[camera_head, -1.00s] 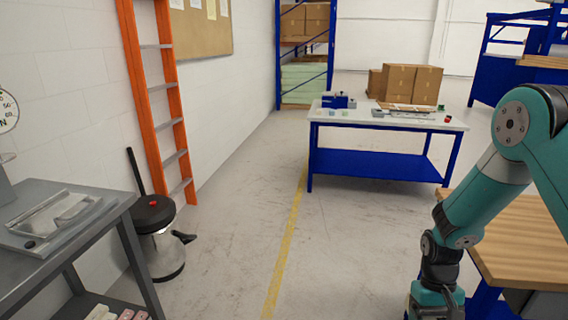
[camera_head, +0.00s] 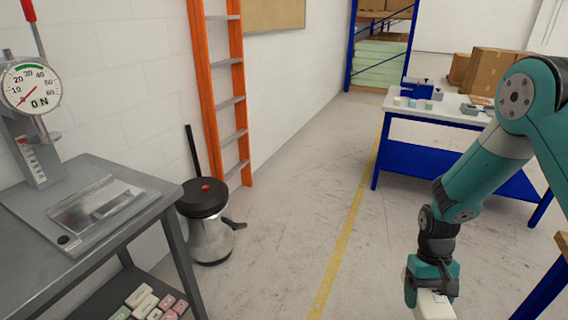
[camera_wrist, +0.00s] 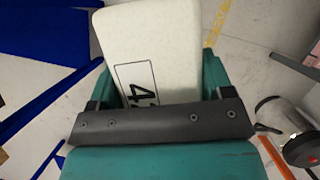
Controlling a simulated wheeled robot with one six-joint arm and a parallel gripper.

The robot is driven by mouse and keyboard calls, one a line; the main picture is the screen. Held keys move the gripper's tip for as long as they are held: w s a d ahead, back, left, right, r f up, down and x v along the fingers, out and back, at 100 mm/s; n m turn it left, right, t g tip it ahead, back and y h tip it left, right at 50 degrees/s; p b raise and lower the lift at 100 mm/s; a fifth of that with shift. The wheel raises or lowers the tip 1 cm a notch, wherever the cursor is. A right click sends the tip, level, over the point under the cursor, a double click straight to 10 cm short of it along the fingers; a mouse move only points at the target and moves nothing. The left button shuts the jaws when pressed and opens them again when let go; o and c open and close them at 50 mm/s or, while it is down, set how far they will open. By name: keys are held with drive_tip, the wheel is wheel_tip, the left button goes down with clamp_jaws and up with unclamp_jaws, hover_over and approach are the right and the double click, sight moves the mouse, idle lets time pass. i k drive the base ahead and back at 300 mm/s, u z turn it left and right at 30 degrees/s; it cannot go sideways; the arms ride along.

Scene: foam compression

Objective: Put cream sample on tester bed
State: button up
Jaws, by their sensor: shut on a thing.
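The cream sample (camera_wrist: 145,50) is a pale block with a printed label, partly hidden by my gripper in the wrist view. My gripper (camera_wrist: 160,90) is shut on it, with a finger on each side. In the head view my gripper (camera_head: 432,285) hangs at the lower right and the cream sample (camera_head: 434,306) shows below it, cut by the frame edge. The tester (camera_head: 33,90) has a round dial reading near 0 N and stands at the left. Its grey bed (camera_head: 130,228) lies on a grey table, well left of my gripper, with a shiny metal plate on it.
The grey table (camera_head: 165,190) has a lower shelf with several cream and pink blocks (camera_head: 150,302). A steel canister (camera_head: 208,235) with a black lid and an orange ladder (camera_head: 205,70) stand by the wall. A blue-legged table (camera_head: 450,118) is at the right. The middle floor is clear.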

sight(98, 201)
drive_tip(key=u, duration=0.75)
drive_tip(key=i, duration=0.75)
drive_tip(key=u, duration=0.8)
